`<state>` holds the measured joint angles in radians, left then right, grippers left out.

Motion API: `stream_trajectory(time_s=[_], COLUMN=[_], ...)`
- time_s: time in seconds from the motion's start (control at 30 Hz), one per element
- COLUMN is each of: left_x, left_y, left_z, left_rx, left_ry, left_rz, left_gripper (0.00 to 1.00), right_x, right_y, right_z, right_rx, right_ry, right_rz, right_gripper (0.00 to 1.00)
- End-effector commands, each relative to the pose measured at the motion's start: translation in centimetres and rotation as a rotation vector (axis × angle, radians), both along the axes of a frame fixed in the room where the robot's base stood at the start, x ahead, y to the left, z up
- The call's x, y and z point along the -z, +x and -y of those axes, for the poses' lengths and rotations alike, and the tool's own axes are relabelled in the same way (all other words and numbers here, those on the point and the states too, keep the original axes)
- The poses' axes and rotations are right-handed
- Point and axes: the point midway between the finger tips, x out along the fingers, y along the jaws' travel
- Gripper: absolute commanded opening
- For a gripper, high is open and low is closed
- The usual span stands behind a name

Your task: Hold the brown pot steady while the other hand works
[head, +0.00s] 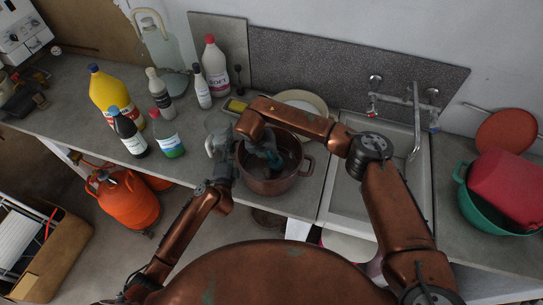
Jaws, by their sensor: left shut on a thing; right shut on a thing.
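The brown pot (272,187) stands upright on the counter, left of the sink, with its open top facing up. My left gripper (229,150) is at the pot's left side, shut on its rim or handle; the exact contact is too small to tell. My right gripper (266,148) reaches over the pot from the right and points down into its mouth. It is shut on a small teal thing (273,158), partly hidden by the gripper. The pot's right handle is free, and much of its back rim is hidden by my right arm.
A plate (302,100) lies behind the pot, partly behind my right arm. A sink (345,194) with a tap (416,122) is to the right. A green basin (467,197) is far right.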

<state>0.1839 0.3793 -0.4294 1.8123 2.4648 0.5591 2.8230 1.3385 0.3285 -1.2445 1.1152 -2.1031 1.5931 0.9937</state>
Motion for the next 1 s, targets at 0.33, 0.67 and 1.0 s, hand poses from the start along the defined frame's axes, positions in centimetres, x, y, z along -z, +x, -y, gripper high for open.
stream_trajectory(time_s=[0.33, 0.67, 1.0], left_x=[0.1, 0.1, 0.1], left_y=[0.0, 0.0, 0.0], left_z=[0.0, 0.0, 0.0], left_rx=[-0.001, -0.001, -0.001], left_ry=[-0.001, -0.001, -0.001], left_rz=[-0.002, -0.002, -0.002], left_gripper=[0.00, 0.00, 0.00], right_x=[0.1, 0.1, -3.4], right_y=[-3.2, -6.1, -6.3], right_z=[-0.4, -0.9, -0.9], right_rx=[0.000, 0.000, 0.002], right_ry=[0.000, -0.001, -0.001], right_rz=[-0.001, -0.001, 0.002], right_gripper=[0.00, 0.00, 0.00])
